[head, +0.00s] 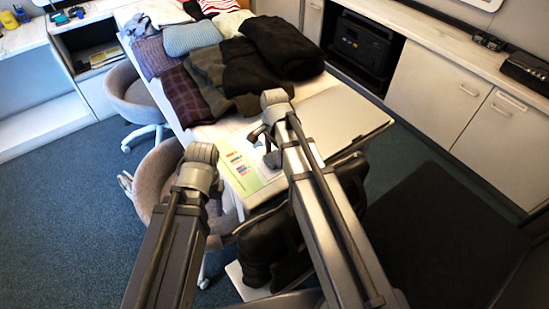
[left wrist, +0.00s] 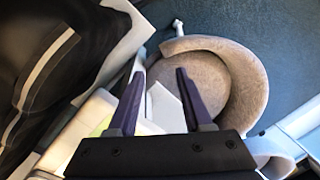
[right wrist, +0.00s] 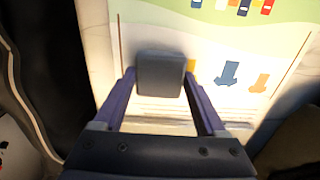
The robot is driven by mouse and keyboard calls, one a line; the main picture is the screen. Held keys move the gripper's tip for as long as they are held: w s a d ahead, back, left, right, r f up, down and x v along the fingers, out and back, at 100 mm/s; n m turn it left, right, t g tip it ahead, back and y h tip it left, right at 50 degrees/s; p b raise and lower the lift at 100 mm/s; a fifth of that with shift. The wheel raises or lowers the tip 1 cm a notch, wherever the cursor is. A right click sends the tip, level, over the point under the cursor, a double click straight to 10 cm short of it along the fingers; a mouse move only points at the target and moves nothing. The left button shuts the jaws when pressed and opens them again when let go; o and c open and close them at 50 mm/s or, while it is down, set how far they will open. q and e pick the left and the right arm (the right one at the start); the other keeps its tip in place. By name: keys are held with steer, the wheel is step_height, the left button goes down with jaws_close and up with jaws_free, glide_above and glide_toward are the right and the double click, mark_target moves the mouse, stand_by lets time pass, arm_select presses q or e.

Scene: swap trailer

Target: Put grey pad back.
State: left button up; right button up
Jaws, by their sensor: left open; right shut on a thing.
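The grey pad (right wrist: 161,62) is a small dark grey block with rounded corners. In the right wrist view it sits between the fingertips of my right gripper (right wrist: 160,84), which is shut on it. The pad is over a printed sheet (right wrist: 285,45) with coloured marks; I cannot tell whether it touches the sheet. In the head view my right arm hides much of the pad. My left gripper (left wrist: 160,76) is open and empty, beside the table edge and above a grey-brown chair (left wrist: 243,75).
The table (head: 345,115) holds the printed sheet (head: 240,158) at its near end and folded clothes (head: 275,48) further back. Its right part is bare. Chairs (head: 130,95) stand along its left side. A black bag-like thing (head: 262,250) is at the near end. White cabinets (head: 430,80) are at right.

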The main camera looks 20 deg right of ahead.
mark_target(274, 157)
steer(key=shift+f, duration=0.15)
steer(key=o, duration=1.1)
steer(key=shift+o, duration=0.2)
step_height(274, 157, up, 13)
steer(key=p, duration=1.2)
steer(key=s+a+n+h, duration=0.1)
steer(key=s+a+n, duration=0.9)
steer(key=s+n, duration=0.4)
steer(key=shift+s+a+f+n, duration=0.15)
steer(key=shift+a+f+n, duration=0.1)
steer(key=shift+n, duration=1.65)
